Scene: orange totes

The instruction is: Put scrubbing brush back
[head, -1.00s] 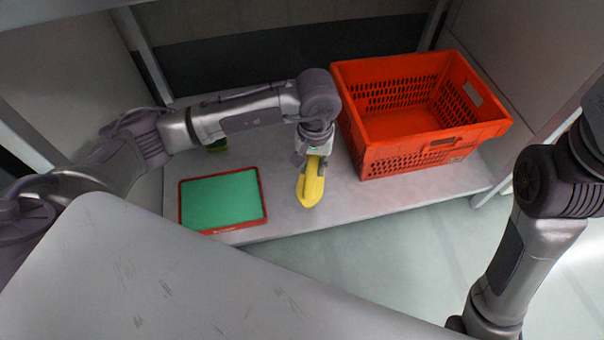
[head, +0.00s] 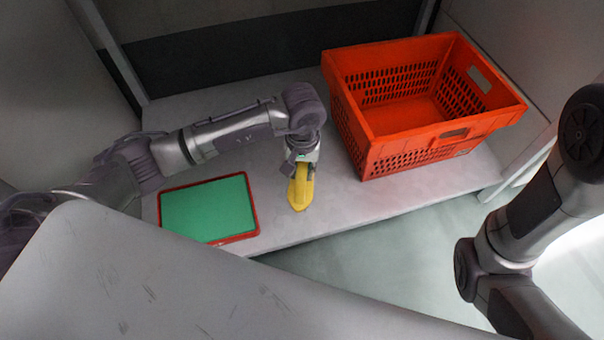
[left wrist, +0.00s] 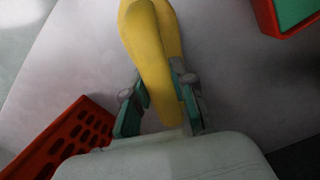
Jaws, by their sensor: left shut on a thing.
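A yellow object (head: 301,190), apparently the scrubbing brush, is held in my left gripper (head: 302,167), which is shut on it. It hangs pointing down over the grey shelf, between the green tray and the orange tote. I cannot tell whether its tip touches the shelf. In the left wrist view the brush (left wrist: 150,50) lies lengthwise between the two teal fingers of the gripper (left wrist: 158,92). The orange tote (head: 440,128) stands to the right and looks empty. My right gripper is out of view; only part of that arm shows.
A tray with a red rim and green surface (head: 209,208) lies flat on the shelf (head: 270,228) left of the brush. Bare shelf lies between brush and tote. Walls enclose the back and sides; the shelf's front edge is close.

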